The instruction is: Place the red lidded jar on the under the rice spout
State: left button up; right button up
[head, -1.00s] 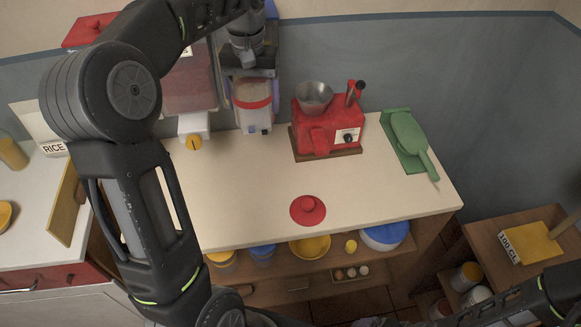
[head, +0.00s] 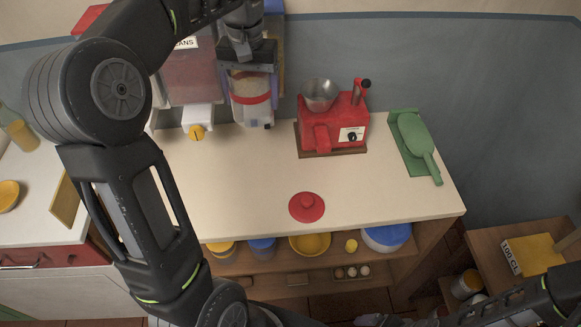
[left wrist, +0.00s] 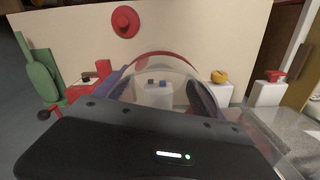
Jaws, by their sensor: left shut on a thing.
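A clear jar with a red band (head: 250,99) stands upright at the back of the counter, in front of a bluish dispenser. My left gripper (head: 246,60) reaches down from above and is shut on the jar's upper part. In the left wrist view the jar's clear curved wall and red edge (left wrist: 166,56) show beyond the gripper body. A white spout with small blue and dark parts (left wrist: 154,94) shows through it. I cannot tell whether the jar is exactly below the spout. The red lid (head: 306,207) lies apart on the front of the counter. My right gripper is not clearly visible.
A beans dispenser with a yellow knob (head: 196,132) stands left of the jar. A red grinder (head: 333,128) stands to its right, then a green scoop (head: 415,140). The counter's middle is clear. Bowls and eggs sit on the shelves below.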

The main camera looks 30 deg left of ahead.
pick_arm(q)
jog(key=shift+a+f+b, duration=0.1)
jog(key=shift+f+b, duration=0.15)
jog(key=shift+b, duration=0.05)
notch_tip(320, 180, down, 23)
jog(key=b, duration=0.4)
jog(key=shift+f, duration=0.15)
notch_tip(320, 180, down, 4)
jog(key=shift+r, duration=0.25)
jog(key=shift+f, duration=0.3)
